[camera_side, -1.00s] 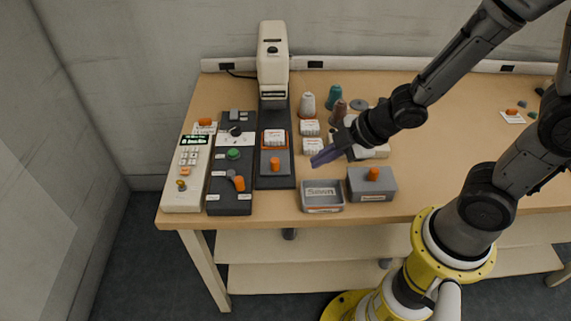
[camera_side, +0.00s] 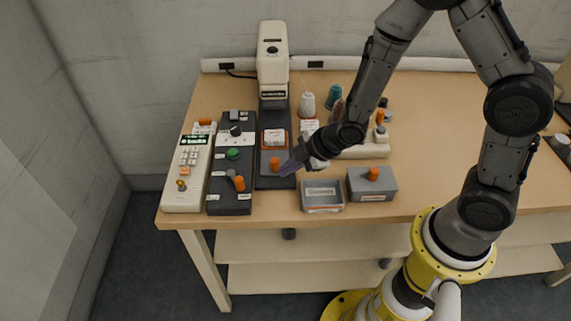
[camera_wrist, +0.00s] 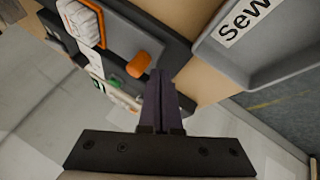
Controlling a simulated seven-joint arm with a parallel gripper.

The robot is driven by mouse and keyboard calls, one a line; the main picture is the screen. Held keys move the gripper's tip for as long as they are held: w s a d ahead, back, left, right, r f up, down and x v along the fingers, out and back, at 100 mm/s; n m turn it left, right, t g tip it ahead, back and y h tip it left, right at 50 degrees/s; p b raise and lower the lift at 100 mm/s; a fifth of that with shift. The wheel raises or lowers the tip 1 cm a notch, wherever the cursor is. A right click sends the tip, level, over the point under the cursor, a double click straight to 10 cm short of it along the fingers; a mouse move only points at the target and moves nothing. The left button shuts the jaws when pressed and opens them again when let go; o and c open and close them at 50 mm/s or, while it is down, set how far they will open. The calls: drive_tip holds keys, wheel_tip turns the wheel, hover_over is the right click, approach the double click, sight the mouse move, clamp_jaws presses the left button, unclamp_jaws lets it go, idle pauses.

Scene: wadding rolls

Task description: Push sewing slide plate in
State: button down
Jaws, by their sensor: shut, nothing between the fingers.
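The sewing machine's long dark base (camera_side: 283,110) lies on the table with the beige machine head (camera_side: 272,55) at its far end. The grey slide plate (camera_side: 270,181) lies at the near end of this base and bears an orange knob (camera_side: 275,163). The knob also shows in the wrist view (camera_wrist: 139,64). My gripper (camera_side: 287,170) is shut and empty, its fingertips just right of the knob. In the wrist view my purple fingers (camera_wrist: 162,85) reach close beside the knob. I cannot tell whether they touch it.
An open grey bin (camera_side: 322,197) and a lidded grey box (camera_side: 371,184) with an orange knob stand to the right at the front. A dark control panel (camera_side: 231,180) and a cream keypad unit (camera_side: 186,175) stand to the left. Thread spools (camera_side: 307,104) stand behind my gripper.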

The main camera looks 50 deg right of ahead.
sight(278, 132)
drive_tip(key=shift+w+d, duration=0.2)
drive_tip(key=shift+w, duration=0.35)
drive_tip(key=shift+w+d, duration=0.1)
drive_tip(key=w+d, duration=0.9)
drive_tip(key=shift+w+d, duration=0.25)
drive_tip(key=shift+w, duration=0.1)
drive_tip(key=shift+w+d, duration=0.35)
drive_tip(key=shift+d, duration=0.15)
